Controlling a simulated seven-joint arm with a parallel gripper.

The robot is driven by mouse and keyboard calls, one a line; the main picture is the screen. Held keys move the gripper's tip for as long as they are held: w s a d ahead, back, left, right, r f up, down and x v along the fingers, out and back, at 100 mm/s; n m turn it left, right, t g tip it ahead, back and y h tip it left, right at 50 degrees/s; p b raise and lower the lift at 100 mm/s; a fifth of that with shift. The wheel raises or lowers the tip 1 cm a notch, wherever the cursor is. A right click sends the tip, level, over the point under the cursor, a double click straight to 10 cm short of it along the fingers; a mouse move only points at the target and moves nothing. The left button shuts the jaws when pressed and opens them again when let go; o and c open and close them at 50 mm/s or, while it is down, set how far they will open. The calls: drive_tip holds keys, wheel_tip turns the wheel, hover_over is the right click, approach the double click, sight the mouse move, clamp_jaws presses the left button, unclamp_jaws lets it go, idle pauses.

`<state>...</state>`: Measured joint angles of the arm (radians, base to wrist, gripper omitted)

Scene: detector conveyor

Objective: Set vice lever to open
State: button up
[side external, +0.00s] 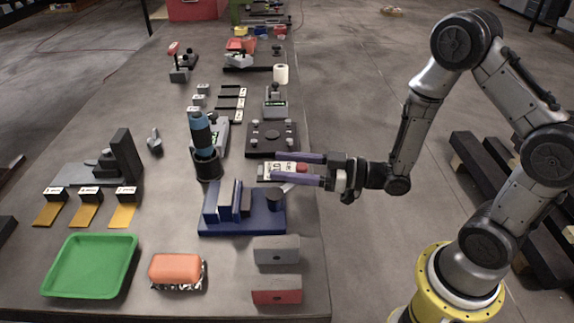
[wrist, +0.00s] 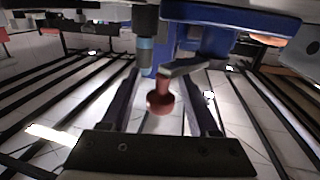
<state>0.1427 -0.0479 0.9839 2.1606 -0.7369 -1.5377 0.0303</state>
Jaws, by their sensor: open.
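The blue vice (side external: 240,222) stands on the bench, left of and below my gripper in the side view. Its grey lever (side external: 287,188) rises from a dark round pivot at the vice's right end. The lever shows in the wrist view (wrist: 183,68) with a dull red knob (wrist: 158,102) at its end. My gripper (side external: 273,167) is open, its two purple-grey fingers reaching left. The red knob lies between the fingers in both views. I cannot tell whether either finger touches it. The lower finger partly hides the lever in the side view.
A dark cylinder with a blue top (side external: 202,135) stands left of the fingertips. A labelled white panel (side external: 268,171) lies behind the fingers. A green tray (side external: 90,265), an orange block (side external: 176,268) and two small boxes (side external: 277,250) sit in front. The bench's right edge is close.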

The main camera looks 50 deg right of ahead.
clamp_jaws()
idle(0.3)
idle(1.1)
